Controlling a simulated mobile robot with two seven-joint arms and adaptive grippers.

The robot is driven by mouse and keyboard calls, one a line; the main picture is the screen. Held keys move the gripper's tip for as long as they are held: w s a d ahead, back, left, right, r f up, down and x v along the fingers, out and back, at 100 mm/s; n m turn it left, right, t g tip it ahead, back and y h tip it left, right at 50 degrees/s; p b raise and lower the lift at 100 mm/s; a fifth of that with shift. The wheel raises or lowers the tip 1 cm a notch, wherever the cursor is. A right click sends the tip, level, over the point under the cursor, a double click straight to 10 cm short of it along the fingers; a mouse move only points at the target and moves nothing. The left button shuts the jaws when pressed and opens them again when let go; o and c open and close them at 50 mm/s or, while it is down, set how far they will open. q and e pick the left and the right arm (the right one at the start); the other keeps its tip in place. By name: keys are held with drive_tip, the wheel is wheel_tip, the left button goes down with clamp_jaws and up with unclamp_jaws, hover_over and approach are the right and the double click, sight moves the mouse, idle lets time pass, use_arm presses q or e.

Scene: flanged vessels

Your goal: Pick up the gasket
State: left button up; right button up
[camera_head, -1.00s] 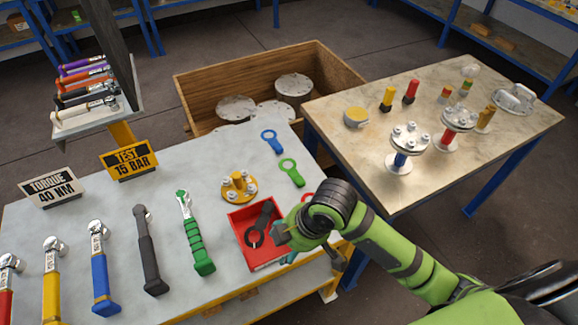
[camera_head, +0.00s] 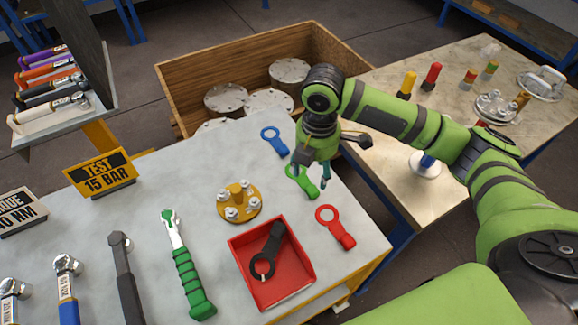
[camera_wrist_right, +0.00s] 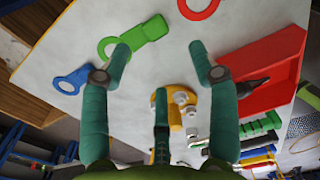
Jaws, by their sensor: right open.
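Ring-shaped gaskets with tabs lie on the grey table: a blue gasket (camera_head: 272,140), a green gasket (camera_head: 301,180) and a red gasket (camera_head: 335,226). A black gasket (camera_head: 267,252) lies in a red tray (camera_head: 304,268). My right gripper (camera_head: 312,172) is open and empty above the green gasket, partly hiding it in the head view. In the right wrist view, its teal fingers (camera_wrist_right: 160,50) are spread, with the green gasket (camera_wrist_right: 148,30) near the left fingertip. The blue gasket (camera_wrist_right: 70,82) is left of the fingers. My left gripper is out of view.
A yellow flange (camera_head: 239,200) with bolts stands left of the green gasket. Torque wrenches, including a green one (camera_head: 187,270), lie further left. A wooden crate (camera_head: 200,76) with grey discs is behind the table. A second table (camera_head: 385,180) with flanged vessels stands right.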

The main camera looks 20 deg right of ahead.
sight(312, 190)
drive_tip(key=shift+w+f+b, duration=0.1)
drive_tip(key=shift+f+b, duration=0.2)
drive_tip(key=shift+f, duration=0.45)
wheel_tip(312, 190, down, 3)
drive_tip(key=shift+r, duration=0.1)
wheel_tip(312, 190, down, 4)
drive_tip(key=shift+d+f+p, duration=0.1)
drive_tip(key=shift+d+p, duration=0.05)
drive_tip(key=shift+p, duration=0.35)
drive_tip(key=c, duration=1.1)
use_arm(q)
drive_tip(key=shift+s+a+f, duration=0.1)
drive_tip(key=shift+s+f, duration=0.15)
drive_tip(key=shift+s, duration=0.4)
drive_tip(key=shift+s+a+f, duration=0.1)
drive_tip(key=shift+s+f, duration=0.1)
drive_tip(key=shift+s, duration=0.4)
use_arm(e)
drive_tip(key=shift+o, duration=0.2)
